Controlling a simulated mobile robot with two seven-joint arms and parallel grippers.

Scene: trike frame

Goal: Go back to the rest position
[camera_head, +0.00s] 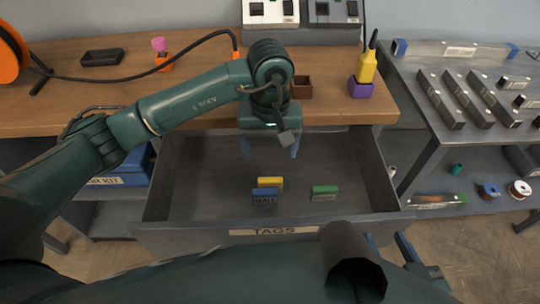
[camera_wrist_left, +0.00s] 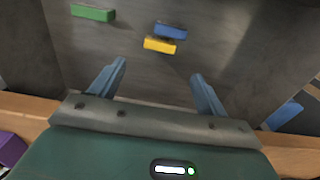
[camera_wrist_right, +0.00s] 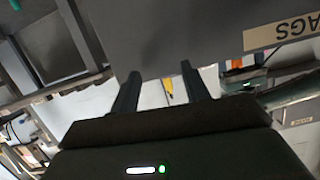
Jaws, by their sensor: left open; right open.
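My left gripper (camera_head: 271,148) hangs over the back part of the open drawer, its arm reaching in from the left across the bench. In the left wrist view its two blue fingers (camera_wrist_left: 158,92) are spread and nothing is between them. My right gripper (camera_head: 388,243) is low at the front, by the drawer's front right corner, partly hidden by my own arm. In the right wrist view its fingers (camera_wrist_right: 160,92) are apart and empty, close to the drawer front.
The open drawer (camera_head: 180,205), labelled TAGS, holds a yellow tag (camera_head: 270,182), a blue tag (camera_head: 264,196) and a green tag (camera_head: 325,192). A wooden bench (camera_head: 200,65) stands behind. A purple holder (camera_head: 360,89) with a yellow tool sits at its right. A metal shelf (camera_head: 425,140) stands at right.

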